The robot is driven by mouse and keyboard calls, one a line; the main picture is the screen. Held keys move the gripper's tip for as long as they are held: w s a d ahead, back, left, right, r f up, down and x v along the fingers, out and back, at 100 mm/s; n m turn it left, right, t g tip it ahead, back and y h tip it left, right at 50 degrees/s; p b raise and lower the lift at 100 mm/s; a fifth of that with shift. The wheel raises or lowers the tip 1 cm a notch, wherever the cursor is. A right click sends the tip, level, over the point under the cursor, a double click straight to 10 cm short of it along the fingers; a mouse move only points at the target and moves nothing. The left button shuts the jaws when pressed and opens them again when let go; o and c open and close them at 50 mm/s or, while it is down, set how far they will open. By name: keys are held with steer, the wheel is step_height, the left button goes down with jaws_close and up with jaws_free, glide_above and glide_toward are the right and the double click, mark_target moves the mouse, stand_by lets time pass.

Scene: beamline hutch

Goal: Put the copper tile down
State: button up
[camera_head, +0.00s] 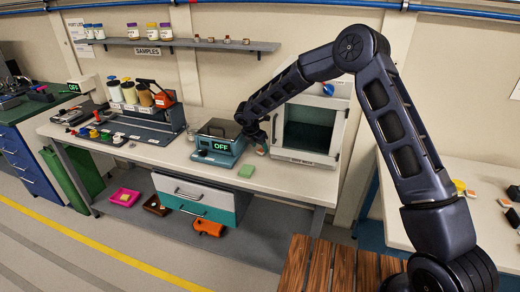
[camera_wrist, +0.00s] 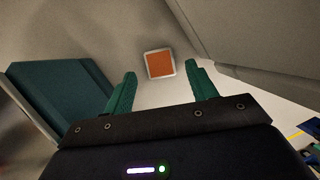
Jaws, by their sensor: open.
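The copper tile (camera_wrist: 160,63) is a small orange-brown square with a pale rim. In the wrist view it lies on the white bench top (camera_wrist: 170,92), just beyond and between my fingertips. My gripper (camera_wrist: 158,76) is open with its two green fingers apart and nothing between them. In the head view my gripper (camera_head: 259,143) is low over the bench, between the teal device with the OFF display (camera_head: 218,146) and the open grey cabinet (camera_head: 308,130). The tile shows there only as a small speck (camera_head: 261,152) beside the gripper.
A rack of jars (camera_head: 130,95) and small coloured items stand to the left. The bench front left of the green block is clear. A wooden slatted surface (camera_head: 330,268) is near me.

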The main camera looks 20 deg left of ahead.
steer(key=v, duration=1)
